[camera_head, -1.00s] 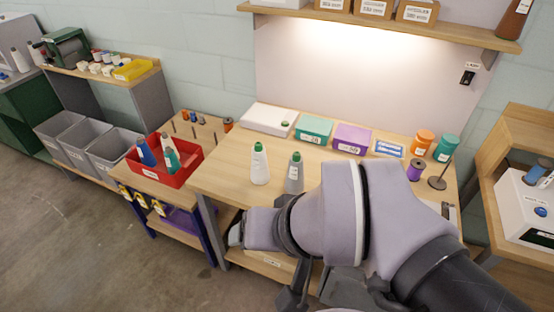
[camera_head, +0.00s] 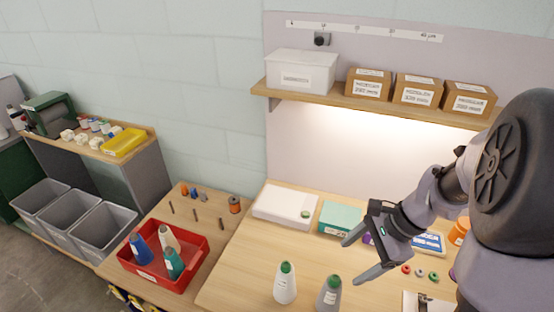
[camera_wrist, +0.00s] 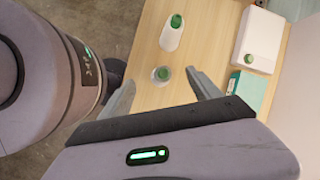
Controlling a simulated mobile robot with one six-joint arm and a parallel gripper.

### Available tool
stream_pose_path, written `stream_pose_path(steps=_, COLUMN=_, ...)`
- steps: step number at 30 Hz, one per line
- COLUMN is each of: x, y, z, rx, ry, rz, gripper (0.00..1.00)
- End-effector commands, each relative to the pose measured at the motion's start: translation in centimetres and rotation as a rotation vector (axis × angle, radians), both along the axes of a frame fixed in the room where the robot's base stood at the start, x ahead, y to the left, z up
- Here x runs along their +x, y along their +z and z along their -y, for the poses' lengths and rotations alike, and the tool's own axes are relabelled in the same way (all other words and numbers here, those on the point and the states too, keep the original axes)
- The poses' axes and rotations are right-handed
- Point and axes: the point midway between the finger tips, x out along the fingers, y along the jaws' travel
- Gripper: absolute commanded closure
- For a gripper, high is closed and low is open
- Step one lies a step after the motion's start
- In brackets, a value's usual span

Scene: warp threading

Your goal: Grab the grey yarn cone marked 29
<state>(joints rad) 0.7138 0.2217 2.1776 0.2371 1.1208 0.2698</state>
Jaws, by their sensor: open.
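The grey yarn cone (camera_head: 328,297) has a green top and stands upright at the front of the wooden workbench, cut by the bottom edge of the head view. Its number cannot be read. My gripper (camera_head: 353,260) is open and empty, above the bench, to the right of and higher than the cone in the picture. In the wrist view the cone (camera_wrist: 160,76) is seen from above, framed between my spread fingers (camera_wrist: 161,80), with space on both sides. A white cone with a green top (camera_head: 285,287) stands just left of it; it also shows in the wrist view (camera_wrist: 170,35).
A white box (camera_head: 285,205) and a teal box (camera_head: 339,218) lie toward the bench's back. A shelf (camera_head: 375,105) with boxes hangs above. A red tray (camera_head: 200,275) with several cones is at left. Small coloured rings (camera_head: 420,273) lie right of my gripper.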

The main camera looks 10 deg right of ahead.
Motion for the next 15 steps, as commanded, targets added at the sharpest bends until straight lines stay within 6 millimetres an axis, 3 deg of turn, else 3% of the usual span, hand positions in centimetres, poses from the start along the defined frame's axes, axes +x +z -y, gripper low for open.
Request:
stream_pose_path(steps=3, x=-0.6, y=-2.3, z=3.5, rx=0.122, ry=-0.196, rz=-0.079, gripper=0.27)
stream_pose_path(steps=6, x=-0.8, y=-3.8, z=4.5, rx=0.169, ry=-0.269, rz=-0.106, gripper=0.27)
stream_pose_path(steps=15, x=0.8, y=-11.3, z=0.6, rx=0.174, ry=-0.273, rz=-0.112, gripper=0.27)
